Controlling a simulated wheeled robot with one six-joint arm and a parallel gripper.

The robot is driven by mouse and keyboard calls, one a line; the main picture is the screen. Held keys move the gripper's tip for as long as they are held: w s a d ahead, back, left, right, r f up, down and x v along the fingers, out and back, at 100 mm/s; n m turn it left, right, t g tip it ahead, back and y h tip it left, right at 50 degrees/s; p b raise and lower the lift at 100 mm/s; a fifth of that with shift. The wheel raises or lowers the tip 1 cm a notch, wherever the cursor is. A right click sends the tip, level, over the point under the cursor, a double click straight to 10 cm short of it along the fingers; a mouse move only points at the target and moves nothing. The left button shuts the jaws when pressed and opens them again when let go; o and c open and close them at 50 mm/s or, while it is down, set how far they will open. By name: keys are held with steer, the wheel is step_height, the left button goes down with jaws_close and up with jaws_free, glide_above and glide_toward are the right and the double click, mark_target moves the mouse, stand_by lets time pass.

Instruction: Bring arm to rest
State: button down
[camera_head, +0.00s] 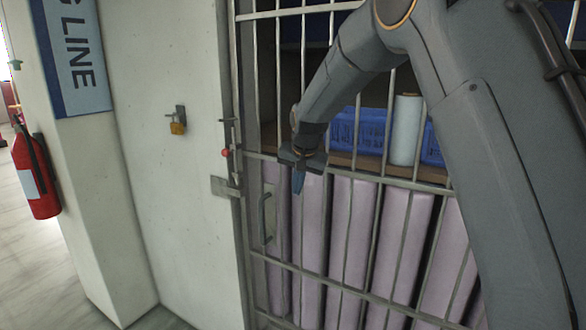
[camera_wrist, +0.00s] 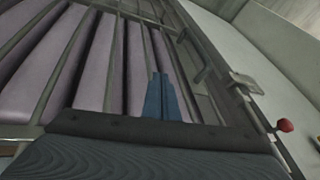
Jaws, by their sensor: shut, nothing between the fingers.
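My gripper (camera_head: 298,183) hangs from my arm in front of the barred metal gate (camera_head: 340,172) in the head view. Its blue fingers point downward and are together, with nothing between them. The wrist view shows the shut fingers (camera_wrist: 162,97) in front of the gate's bars and the pale purple rolls behind them. My arm reaches in from the right of the head view, bent at the elbow. I cannot tell whether the fingertips touch the bars.
Left of the gate, a red-knobbed latch (camera_head: 226,152), a padlock (camera_head: 178,127) and a fire extinguisher (camera_head: 36,172) show. Behind the bars stand purple rolls (camera_head: 350,230), a blue crate (camera_head: 358,130) and a white roll (camera_head: 406,130). Floor at far left looks clear.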

steer(key=s+d+f+n+g, duration=0.1)
steer(key=s+d+f, duration=0.3)
steer(key=s, duration=0.8)
steer(key=s+d+f+n+g+h+b, duration=0.1)
steer(key=s+d+f, duration=0.3)
steer(key=s+d, duration=0.5)
steer(key=s+d+f+n+g+b, duration=0.1)
steer(key=s+d+f, duration=0.3)
steer(key=s, duration=1.2)
steer(key=d, duration=0.2)
steer(key=shift+s+d+f+g, duration=0.25)
steer(key=shift+d+f+g, duration=0.05)
steer(key=shift+f+g, duration=0.1)
